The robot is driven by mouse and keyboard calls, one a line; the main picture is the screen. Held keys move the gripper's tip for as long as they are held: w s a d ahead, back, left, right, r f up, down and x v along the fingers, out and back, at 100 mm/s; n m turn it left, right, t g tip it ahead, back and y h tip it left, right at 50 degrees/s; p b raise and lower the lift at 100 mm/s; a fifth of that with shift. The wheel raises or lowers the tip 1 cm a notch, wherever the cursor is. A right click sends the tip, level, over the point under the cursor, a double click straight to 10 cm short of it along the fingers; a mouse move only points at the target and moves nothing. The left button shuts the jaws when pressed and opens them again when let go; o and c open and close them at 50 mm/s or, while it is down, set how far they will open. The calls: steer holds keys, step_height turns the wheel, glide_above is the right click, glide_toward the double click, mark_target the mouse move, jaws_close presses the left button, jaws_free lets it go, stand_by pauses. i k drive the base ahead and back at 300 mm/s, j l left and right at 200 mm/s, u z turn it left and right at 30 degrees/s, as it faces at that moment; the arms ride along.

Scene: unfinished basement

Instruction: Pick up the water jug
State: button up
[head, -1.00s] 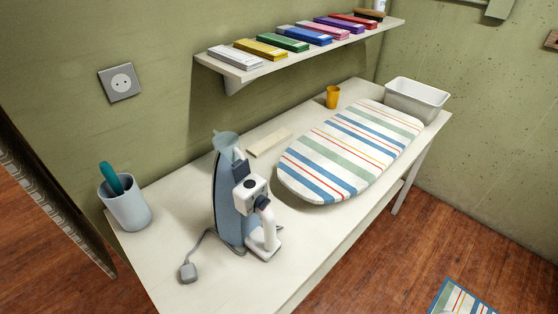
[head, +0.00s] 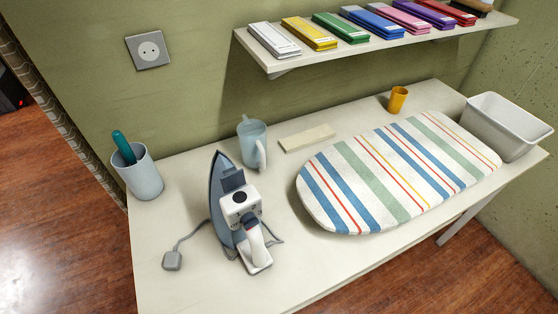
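The water jug (head: 253,146) is a translucent pale blue jug with a white handle on its right side. It stands upright near the wall on the white table (head: 185,277), behind and to the right of the upright iron (head: 238,210). Something thin sticks up at its top left rim. The iron stands apart in front of it and to the left. My gripper is not in view.
A pale block (head: 307,138) lies right of the jug. A striped ironing board (head: 393,172) covers the table's right part, with a yellow cup (head: 397,99) behind it. A grey cup (head: 140,178) stands left. A shelf (head: 380,45) with coloured boxes hangs above.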

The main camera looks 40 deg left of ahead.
mark_target(252, 134)
steer(key=k+j+z, duration=0.1)
steer(key=j, duration=0.35)
steer(key=k+j+z, duration=0.1)
steer(key=j, duration=0.35)
steer(key=k+j+z, duration=0.1)
steer(key=j, duration=0.35)
steer(key=k+j+z, duration=0.1)
steer(key=k+j, duration=0.2)
steer(key=k+j+z, duration=0.1)
steer(key=j, duration=0.4)
steer(key=k+j, duration=0.25)
steer(key=j, duration=0.15)
steer(key=k+j+z, duration=0.15)
steer(key=j, duration=0.25)
steer(key=k+j, duration=0.25)
steer(key=j, duration=0.15)
steer(key=k+j, duration=0.25)
steer(key=j, duration=0.2)
